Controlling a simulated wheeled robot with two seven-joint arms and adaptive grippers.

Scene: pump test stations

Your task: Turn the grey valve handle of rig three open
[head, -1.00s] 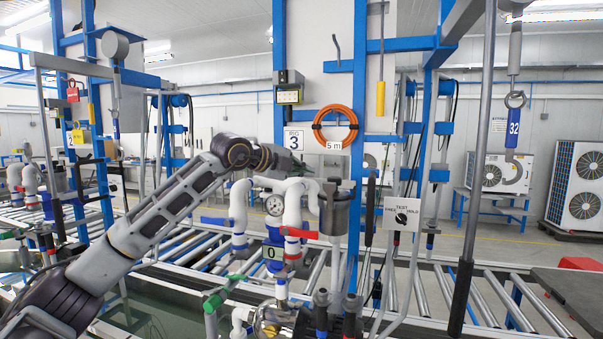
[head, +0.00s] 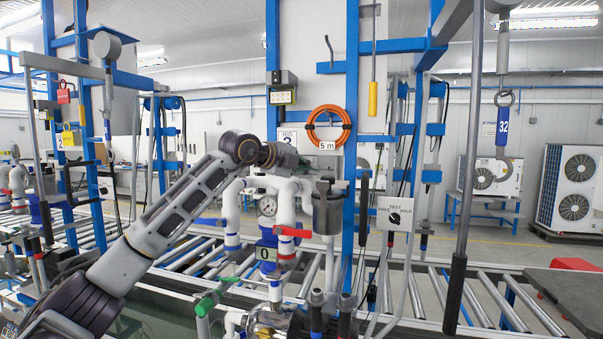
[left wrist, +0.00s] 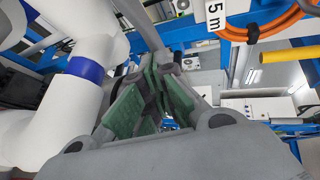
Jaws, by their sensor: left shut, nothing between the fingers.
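Rig three stands in the middle of the head view, under its "RIG 3" sign (head: 289,138). It has white pipes (head: 231,205), a pressure gauge (head: 267,207) and a grey cylindrical cup (head: 326,212). Red (head: 294,232), blue (head: 208,221) and green (head: 216,292) handles show. I cannot clearly make out a grey handle; my gripper hides part of the pipe top. My left gripper (head: 308,165) is at the top of the white pipes, just left of the cup's top. In the left wrist view its green-padded fingers (left wrist: 155,85) are shut and empty, beside a white pipe (left wrist: 75,110). My right gripper is not in view.
An orange hose coil (head: 328,128) hangs on the blue frame behind my gripper. A white switch plate (head: 395,213) stands to the right. A grey pole with a dark grip (head: 456,285) hangs further right. Roller conveyors (head: 495,300) run behind.

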